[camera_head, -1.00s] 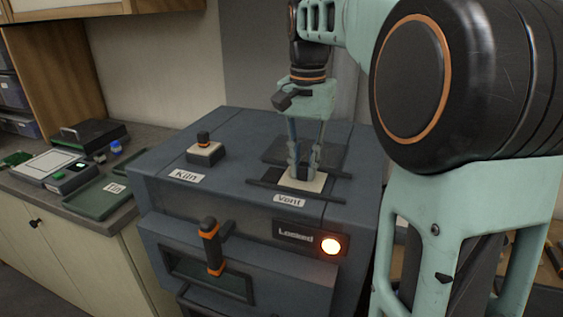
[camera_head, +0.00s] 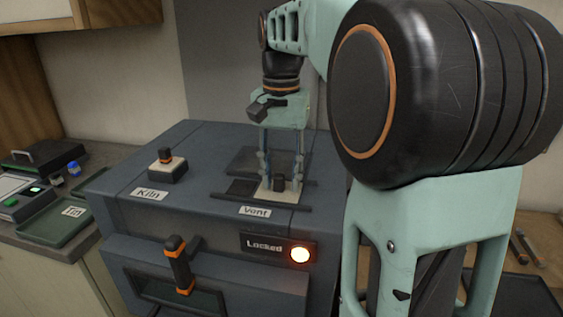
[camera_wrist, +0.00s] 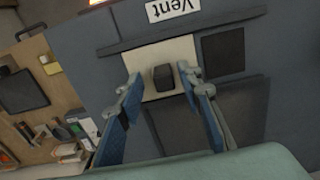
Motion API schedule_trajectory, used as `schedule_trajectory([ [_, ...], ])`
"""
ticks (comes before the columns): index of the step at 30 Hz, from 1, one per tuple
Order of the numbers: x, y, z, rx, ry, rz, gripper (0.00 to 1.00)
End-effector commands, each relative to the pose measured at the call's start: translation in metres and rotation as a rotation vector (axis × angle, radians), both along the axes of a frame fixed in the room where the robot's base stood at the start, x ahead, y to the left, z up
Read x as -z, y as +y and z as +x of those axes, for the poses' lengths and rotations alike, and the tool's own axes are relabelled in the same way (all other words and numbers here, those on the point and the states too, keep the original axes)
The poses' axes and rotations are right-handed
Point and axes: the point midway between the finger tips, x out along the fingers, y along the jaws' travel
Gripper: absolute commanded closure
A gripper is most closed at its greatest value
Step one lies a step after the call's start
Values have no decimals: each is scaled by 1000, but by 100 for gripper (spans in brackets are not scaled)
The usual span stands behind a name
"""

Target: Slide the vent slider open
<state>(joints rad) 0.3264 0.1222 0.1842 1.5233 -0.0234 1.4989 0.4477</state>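The vent slider is a pale plate (camera_head: 266,196) with a dark knob (camera_head: 279,183), on the top of the kiln (camera_head: 205,205) behind the "Vent" label (camera_head: 254,211). It sits toward the right of its rails. A dark patch (camera_head: 238,188), apparently the vent opening, shows to its left. In the wrist view the plate (camera_wrist: 184,50), knob (camera_wrist: 163,78) and dark square (camera_wrist: 223,53) appear turned around. My gripper (camera_head: 281,182) is open, its fingers pointing down on either side of the knob. The wrist view shows gaps between the knob and both fingertips (camera_wrist: 160,80).
A second knob on a pale base (camera_head: 167,165) stands by the "Kiln" label (camera_head: 149,195). The front has an orange-and-black handle (camera_head: 178,266) and a lit "Locked" panel (camera_head: 265,245). A green tray (camera_head: 55,221) lies on the left counter.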

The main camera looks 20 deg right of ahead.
Motion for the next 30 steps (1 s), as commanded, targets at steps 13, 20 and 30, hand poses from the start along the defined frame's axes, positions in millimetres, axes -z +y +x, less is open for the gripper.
schedule_trajectory([
  [13,-73,0,2,0,-3,-1,67],
  [20,-103,0,1,0,0,-1,67],
  [30,-118,0,0,1,2,-1,67],
])
